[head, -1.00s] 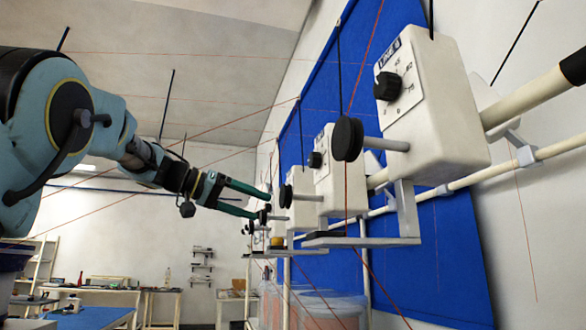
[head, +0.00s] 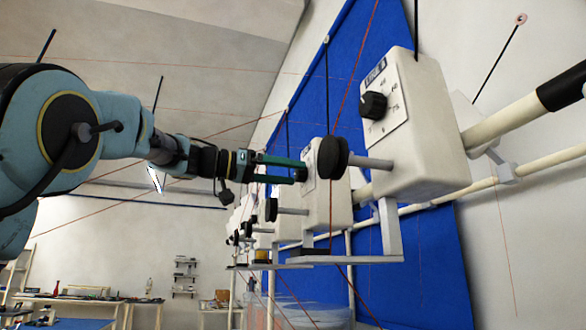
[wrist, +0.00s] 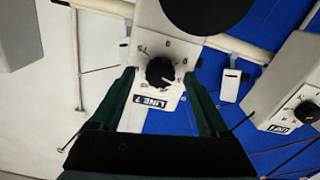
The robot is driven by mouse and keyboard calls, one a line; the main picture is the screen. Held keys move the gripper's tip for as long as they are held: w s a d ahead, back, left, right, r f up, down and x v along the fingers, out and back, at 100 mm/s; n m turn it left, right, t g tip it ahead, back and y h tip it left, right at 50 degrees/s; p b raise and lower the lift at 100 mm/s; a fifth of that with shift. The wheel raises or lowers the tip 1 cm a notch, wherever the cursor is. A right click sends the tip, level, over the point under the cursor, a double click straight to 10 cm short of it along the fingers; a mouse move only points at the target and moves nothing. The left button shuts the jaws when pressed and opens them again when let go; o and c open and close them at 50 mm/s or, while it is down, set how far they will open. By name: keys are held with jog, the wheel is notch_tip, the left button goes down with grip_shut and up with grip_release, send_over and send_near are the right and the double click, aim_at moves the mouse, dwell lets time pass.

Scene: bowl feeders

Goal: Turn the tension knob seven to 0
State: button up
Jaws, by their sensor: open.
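The tension knob seven (wrist: 160,72) is a round black knob on a white box labelled LINE 7 (wrist: 178,50), upside down in the wrist view. Marks surround it; I cannot read its setting surely. My gripper (wrist: 160,75) is open, with one green finger on each side of the knob in that view. I cannot tell whether the fingers touch it.
The nearest white box (head: 425,130), with its own black knob (head: 373,105), stands to the right. A black disc (head: 330,158) on a rod sticks out near my fingers. Thin red lines cross the space. More boxes recede behind; a blue panel (head: 385,40) backs them.

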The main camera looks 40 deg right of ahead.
jog(key=shift+s+d, duration=0.25)
jog(key=shift+d, duration=0.45)
jog(key=shift+c, duration=0.4)
grip_shut()
